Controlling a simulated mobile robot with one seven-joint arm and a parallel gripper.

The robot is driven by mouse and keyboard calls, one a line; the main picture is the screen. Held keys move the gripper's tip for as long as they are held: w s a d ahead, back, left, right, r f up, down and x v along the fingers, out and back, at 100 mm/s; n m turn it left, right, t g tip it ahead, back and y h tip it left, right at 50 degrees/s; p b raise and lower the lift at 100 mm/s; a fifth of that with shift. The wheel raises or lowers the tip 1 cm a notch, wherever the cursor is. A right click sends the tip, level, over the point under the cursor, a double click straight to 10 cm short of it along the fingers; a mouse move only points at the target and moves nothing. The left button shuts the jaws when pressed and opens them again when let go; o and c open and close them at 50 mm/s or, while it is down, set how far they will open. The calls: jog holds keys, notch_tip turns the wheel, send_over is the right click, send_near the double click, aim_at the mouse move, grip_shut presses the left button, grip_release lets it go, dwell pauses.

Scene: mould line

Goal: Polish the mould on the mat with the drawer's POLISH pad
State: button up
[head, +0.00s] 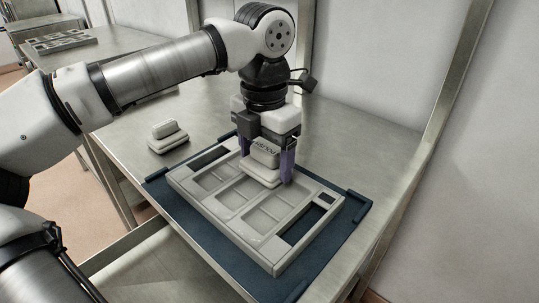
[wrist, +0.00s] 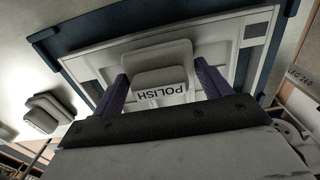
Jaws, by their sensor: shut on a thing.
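My gripper (head: 268,164) is shut on the pale POLISH pad (head: 265,158), with one purple finger on each side of it. The wrist view also shows the pad (wrist: 160,72), its POLISH label facing the camera. The pad is over the far side of the mould (head: 268,254) and looks to be on its surface; I cannot tell if it touches. The mould is a pale grey tray with several square cavities and dark openings at its ends. It lies on the dark blue mat (head: 190,238), which has raised corners.
A second pale pad (head: 167,136) stands on the steel bench (head: 130,135), left of the mat. An open drawer (head: 140,262) juts out at the front left. A wall stands close on the right. Another mould (head: 58,42) lies on a bench at the back left.

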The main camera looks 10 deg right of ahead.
jog(key=shift+w+a+p, duration=0.2)
jog(key=shift+w+a, duration=0.3)
jog(key=shift+w, duration=0.3)
jog(key=shift+w+a+p, duration=0.25)
jog(key=shift+w+a, duration=0.3)
jog(key=shift+w, duration=0.2)
jog(key=shift+w+a+p, duration=0.2)
jog(key=shift+w+a, duration=0.3)
jog(key=shift+w, duration=0.3)
jog(key=shift+s+d+f+b, duration=0.1)
jog(key=shift+s+d+b, duration=0.15)
jog(key=shift+s+d, duration=0.8)
jog(key=shift+s+d+r+b, duration=0.15)
jog(key=shift+s+d, duration=0.45)
jog(key=shift+s, duration=0.85)
jog(key=shift+s+d+f+b, duration=0.15)
jog(key=shift+s+d+b, duration=0.15)
jog(key=shift+s+d, duration=1.1)
jog(key=shift+s, duration=0.4)
jog(key=shift+s+d, duration=0.3)
jog(key=shift+s, duration=0.45)
jog(key=shift+w+a+p, duration=0.3)
jog(key=shift+w+a, duration=0.8)
jog(key=shift+w, duration=0.6)
jog(key=shift+w+a+p, duration=0.35)
jog(key=shift+w+a, duration=0.8)
jog(key=shift+w, duration=0.5)
jog(key=shift+w+a+p, duration=0.3)
jog(key=shift+w+a, duration=0.8)
jog(key=shift+w, duration=0.6)
